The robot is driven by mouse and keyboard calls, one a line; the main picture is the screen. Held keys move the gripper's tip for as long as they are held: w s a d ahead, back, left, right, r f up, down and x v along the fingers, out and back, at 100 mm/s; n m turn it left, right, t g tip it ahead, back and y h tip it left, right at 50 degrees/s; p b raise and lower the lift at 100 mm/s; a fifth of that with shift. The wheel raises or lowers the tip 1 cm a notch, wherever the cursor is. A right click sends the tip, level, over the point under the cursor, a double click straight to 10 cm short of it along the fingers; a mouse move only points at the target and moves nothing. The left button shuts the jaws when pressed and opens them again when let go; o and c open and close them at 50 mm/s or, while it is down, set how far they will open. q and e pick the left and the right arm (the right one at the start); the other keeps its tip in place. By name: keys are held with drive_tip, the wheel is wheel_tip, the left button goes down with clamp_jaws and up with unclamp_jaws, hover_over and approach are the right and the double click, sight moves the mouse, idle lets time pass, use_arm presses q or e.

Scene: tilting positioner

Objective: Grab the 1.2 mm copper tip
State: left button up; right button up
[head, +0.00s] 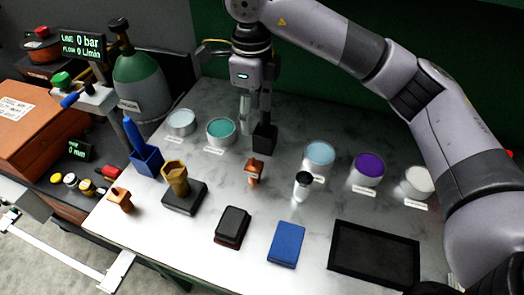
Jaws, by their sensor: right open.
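A small copper-coloured piece (254,172) stands near the middle of the grey table. A second copper-coloured piece (120,200) is at the table's left edge. No size marking is readable on either, so I cannot tell which is the 1.2 mm tip. My right gripper (255,128) points down behind the central copper piece, apart from it, with its fingers open. A black block shows at its right finger; I cannot tell if it is part of the finger or stands on the table. My left gripper is not in view.
Several round tubs, including a teal one (220,131) and a purple one (368,168), line the back. A brass piece (175,178) on a black base, a silver-black piece (302,186), a blue pad (286,244) and a black tray (374,254) stand nearer.

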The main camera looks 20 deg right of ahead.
sight(253, 158)
wheel_tip(253, 158, down, 11)
drive_tip(key=p, duration=0.3)
drive_tip(key=shift+f+p, duration=0.2)
drive_tip(key=shift+p, duration=0.15)
drive_tip(key=shift+f, duration=0.3)
drive_tip(key=shift+s+f, duration=0.1)
drive_tip(key=shift+f, duration=0.05)
drive_tip(key=f+p, duration=0.2)
drive_tip(key=f, duration=0.2)
drive_tip(key=shift+a+f+p, duration=0.2)
drive_tip(key=shift+p, duration=0.2)
drive_tip(key=shift+f, duration=0.3)
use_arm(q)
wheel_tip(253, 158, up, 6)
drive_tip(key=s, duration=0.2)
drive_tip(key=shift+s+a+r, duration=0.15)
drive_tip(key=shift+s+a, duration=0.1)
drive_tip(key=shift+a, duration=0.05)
use_arm(e)
drive_tip(key=shift+c, duration=0.5)
clamp_jaws()
